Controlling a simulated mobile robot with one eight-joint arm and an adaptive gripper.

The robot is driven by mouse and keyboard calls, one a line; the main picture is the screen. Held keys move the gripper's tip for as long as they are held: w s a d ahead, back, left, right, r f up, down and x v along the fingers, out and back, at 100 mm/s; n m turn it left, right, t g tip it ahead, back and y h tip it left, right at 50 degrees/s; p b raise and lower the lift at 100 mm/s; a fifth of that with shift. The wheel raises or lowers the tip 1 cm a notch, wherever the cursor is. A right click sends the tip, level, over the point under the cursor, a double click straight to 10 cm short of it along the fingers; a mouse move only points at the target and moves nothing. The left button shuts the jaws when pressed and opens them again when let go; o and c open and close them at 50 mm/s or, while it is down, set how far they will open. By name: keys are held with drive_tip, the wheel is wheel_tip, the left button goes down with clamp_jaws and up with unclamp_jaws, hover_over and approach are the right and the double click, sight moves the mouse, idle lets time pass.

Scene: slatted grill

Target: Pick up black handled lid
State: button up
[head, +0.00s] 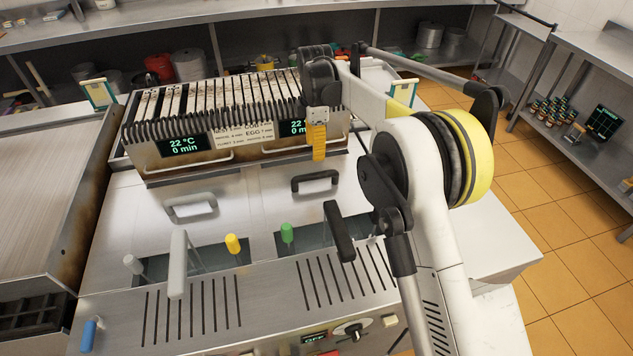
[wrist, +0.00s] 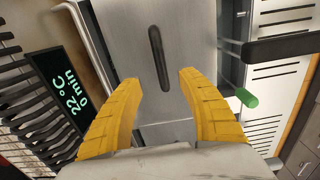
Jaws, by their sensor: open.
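The lid with the black handle (head: 316,181) is a flat metal cover on the fryer, in front of the right slatted unit. In the wrist view its black handle (wrist: 158,58) stands out on the grey lid (wrist: 190,35). My gripper (head: 318,152) is above and behind the handle in the head view, with yellow fingers pointing down. In the wrist view my gripper (wrist: 160,78) is open and empty, its two fingers spread on either side of the handle's near end. I cannot tell the exact height gap. The arm hides part of the right side.
A lid with a grey handle (head: 190,207) lies to the left. A long black handle (head: 339,231), a green knob (head: 287,233), a yellow knob (head: 232,243) and a long grey handle (head: 178,262) stick up in front. The slatted unit (head: 180,145) rises behind.

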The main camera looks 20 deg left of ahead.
sight(315, 174)
wheel_tip(315, 174, down, 11)
drive_tip(key=shift+f+b, duration=0.1)
drive_tip(key=shift+b, duration=1.15)
clamp_jaws()
